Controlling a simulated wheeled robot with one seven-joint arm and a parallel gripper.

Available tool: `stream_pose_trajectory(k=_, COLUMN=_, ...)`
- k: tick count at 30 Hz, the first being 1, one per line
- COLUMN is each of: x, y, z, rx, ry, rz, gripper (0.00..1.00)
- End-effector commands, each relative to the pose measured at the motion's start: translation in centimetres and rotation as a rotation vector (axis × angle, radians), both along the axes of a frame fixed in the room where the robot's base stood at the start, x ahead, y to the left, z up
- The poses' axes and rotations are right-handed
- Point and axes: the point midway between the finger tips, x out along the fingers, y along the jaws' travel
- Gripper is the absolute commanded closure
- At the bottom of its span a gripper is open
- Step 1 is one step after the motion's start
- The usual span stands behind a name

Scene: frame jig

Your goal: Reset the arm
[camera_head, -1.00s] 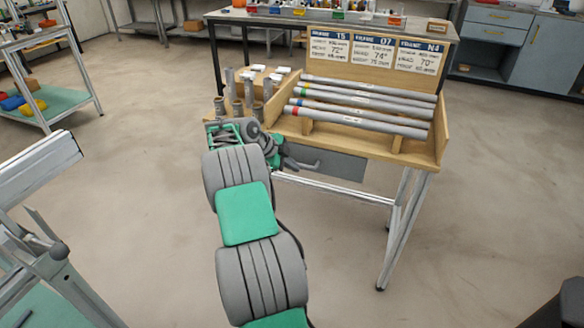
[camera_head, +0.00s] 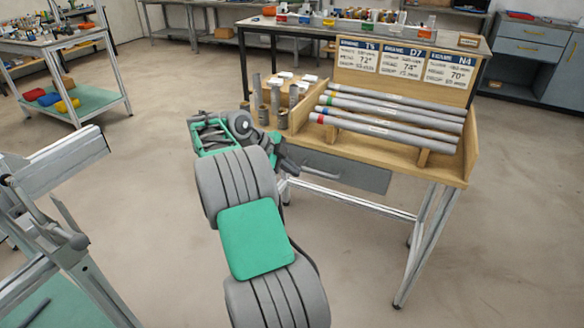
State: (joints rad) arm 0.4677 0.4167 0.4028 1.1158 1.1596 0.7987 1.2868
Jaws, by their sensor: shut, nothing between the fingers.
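My arm rises from the bottom middle of the picture, with grey ribbed links and green covers. Its wrist is bent over at the front left of the wooden-topped bench (camera_head: 448,178). My gripper (camera_head: 288,165) is a small dark shape at the wrist's right side, in front of the bench's front edge near the drawer. It is shut, with nothing seen in it. Its fingertips are small and hard to make out.
Several grey tubes with coloured bands (camera_head: 385,120) lie on the bench's rack, below a label board (camera_head: 400,68). Short upright tubes (camera_head: 258,95) stand at its left. A metal frame stand (camera_head: 60,165) is at left. Open floor (camera_head: 150,200) lies between.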

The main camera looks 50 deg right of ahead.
Motion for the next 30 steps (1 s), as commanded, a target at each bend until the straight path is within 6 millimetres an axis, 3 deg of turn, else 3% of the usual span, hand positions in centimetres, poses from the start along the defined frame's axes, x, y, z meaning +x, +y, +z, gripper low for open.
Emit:
stream_pose_trajectory(k=4, x=0.5, y=0.7, z=1.2, rx=0.012, ry=0.008, rz=0.043, gripper=1.00)
stream_pose_trajectory(k=7, x=2.3, y=3.6, z=4.8, rx=0.073, ry=0.051, rz=0.254, gripper=1.00)
stream_pose_trajectory(k=8, x=2.9, y=5.1, z=6.2, rx=0.099, ry=0.073, rz=0.355, gripper=1.00)
stream_pose_trajectory(k=11, x=4.7, y=12.2, z=11.0, rx=0.195, ry=0.180, rz=0.790, gripper=1.00)
stream_pose_trajectory(k=13, x=4.7, y=17.9, z=13.6, rx=0.244, ry=0.267, rz=1.118, gripper=1.00)
stream_pose_trajectory(k=17, x=2.1, y=28.6, z=16.6, rx=0.284, ry=0.430, rz=1.712, gripper=1.00)
stream_pose_trajectory(k=18, x=0.8, y=31.7, z=17.2, rx=0.281, ry=0.478, rz=1.888, gripper=1.00)
stream_pose_trajectory(k=21, x=-3.0, y=38.2, z=17.6, rx=0.254, ry=0.584, rz=2.267, gripper=1.00)
stream_pose_trajectory(k=25, x=-6.6, y=42.8, z=17.0, rx=0.208, ry=0.669, rz=2.566, gripper=1.00)
stream_pose_trajectory(k=30, x=-7.6, y=44.0, z=16.4, rx=0.192, ry=0.691, rz=2.647, gripper=1.00)
